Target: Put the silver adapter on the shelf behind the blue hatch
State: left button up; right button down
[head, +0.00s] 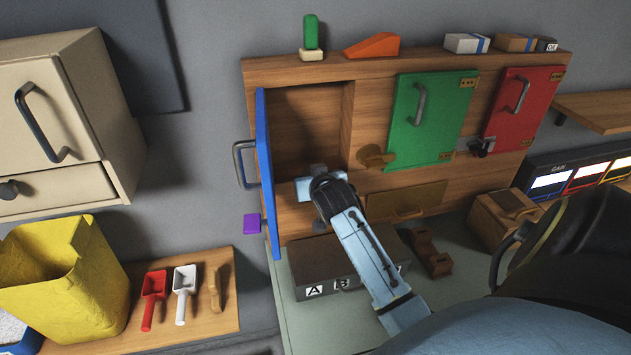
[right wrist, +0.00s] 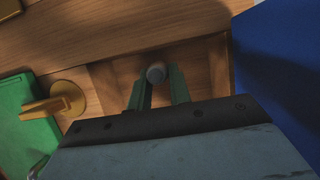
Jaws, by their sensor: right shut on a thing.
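The blue hatch (head: 266,175) stands swung open at the left of the wooden cabinet, seen nearly edge-on. It also shows at the right of the right wrist view (right wrist: 285,75). Behind it is an open compartment with a bare wooden back (head: 305,120). My right gripper (right wrist: 160,84) is shut on a small grey, rounded piece, which looks like the silver adapter (right wrist: 156,73). In the head view my right gripper (head: 312,186) is at the lower part of the compartment opening. It hides the adapter there. My left gripper is not in view.
A green door (head: 430,120) with a brass latch (head: 375,157) and a red door (head: 522,108) are closed at the right. A dark box (head: 310,265) marked with letters stands below the opening. A yellow bin (head: 65,280) and scoops are at the left.

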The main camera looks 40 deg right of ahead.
aim_at(308, 166)
jog(key=w+d+b, duration=0.1)
jog(key=w, duration=0.1)
jog(key=w+d+b, duration=0.1)
jog(key=w+b, duration=0.1)
jog(key=w+d+b, duration=0.1)
jog(key=w, duration=0.1)
jog(key=shift+d+f, duration=0.1)
jog(key=shift+d, duration=0.05)
jog(key=shift+w+f+b, duration=0.15)
jog(key=shift+b, duration=0.15)
jog(key=shift+f, duration=0.45)
jog(key=shift+f, duration=0.3)
jog(key=c, duration=1.2)
grip_release()
jog(key=v, duration=1.3)
jog(key=shift+s+b, duration=0.25)
jog(key=shift+b, duration=0.05)
